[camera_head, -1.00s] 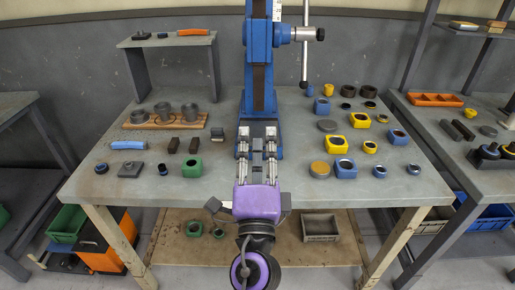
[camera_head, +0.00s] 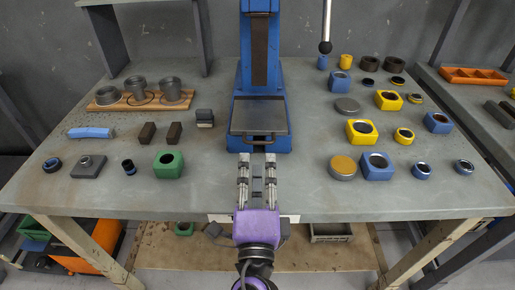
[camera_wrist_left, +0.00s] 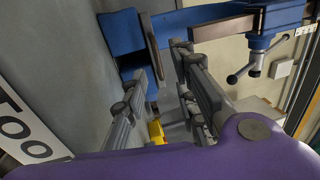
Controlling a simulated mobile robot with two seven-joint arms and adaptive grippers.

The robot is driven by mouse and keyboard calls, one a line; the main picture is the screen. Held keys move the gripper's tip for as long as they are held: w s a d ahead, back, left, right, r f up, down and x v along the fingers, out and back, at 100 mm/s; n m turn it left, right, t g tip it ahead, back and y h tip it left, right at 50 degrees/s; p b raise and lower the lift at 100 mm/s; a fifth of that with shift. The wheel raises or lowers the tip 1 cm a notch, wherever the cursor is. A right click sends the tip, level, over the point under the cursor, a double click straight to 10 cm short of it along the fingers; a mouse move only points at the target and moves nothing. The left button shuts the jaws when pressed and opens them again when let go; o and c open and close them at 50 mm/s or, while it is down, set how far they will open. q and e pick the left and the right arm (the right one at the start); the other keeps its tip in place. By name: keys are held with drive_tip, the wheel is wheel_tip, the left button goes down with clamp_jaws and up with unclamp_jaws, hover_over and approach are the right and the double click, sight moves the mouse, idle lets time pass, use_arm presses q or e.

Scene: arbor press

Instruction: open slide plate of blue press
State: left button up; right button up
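The blue press (camera_head: 264,50) stands at the back middle of the workbench. Its grey slide plate (camera_head: 258,116) lies flat on the blue base, with a dark bar handle (camera_head: 258,140) along its front edge. My left gripper (camera_head: 257,158), with a purple body, points at the press from the front. Its two fingers are apart with nothing between them. The fingertips are just in front of the handle and appear not to touch it. In the left wrist view, the spread fingers (camera_wrist_left: 165,90) also show, with blue press parts beyond. My right gripper is not in view.
A green block (camera_head: 169,165) and a wooden board (camera_head: 140,100) with grey cups lie left of the press. Blue and yellow blocks, such as a yellow one (camera_head: 362,131), stand on the right. The press lever (camera_head: 326,25) hangs at upper right. Bench beside the gripper is clear.

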sight(257, 142)
use_arm(q)
drive_tip(key=shift+w+f, duration=0.2)
drive_tip(key=shift+w, duration=0.15)
drive_tip(key=shift+w+r+p, duration=0.3)
drive_tip(key=shift+w+p, duration=0.05)
drive_tip(key=shift+w, duration=0.2)
drive_tip(key=shift+w+r+p, duration=0.25)
drive_tip(key=shift+w+p, duration=0.1)
drive_tip(key=shift+w, duration=0.2)
drive_tip(key=w, duration=0.2)
drive_tip(key=w+p, duration=0.1)
drive_tip(key=w, duration=0.1)
drive_tip(key=shift+r, duration=0.2)
drive_tip(key=shift+w, duration=0.55)
clamp_jaws()
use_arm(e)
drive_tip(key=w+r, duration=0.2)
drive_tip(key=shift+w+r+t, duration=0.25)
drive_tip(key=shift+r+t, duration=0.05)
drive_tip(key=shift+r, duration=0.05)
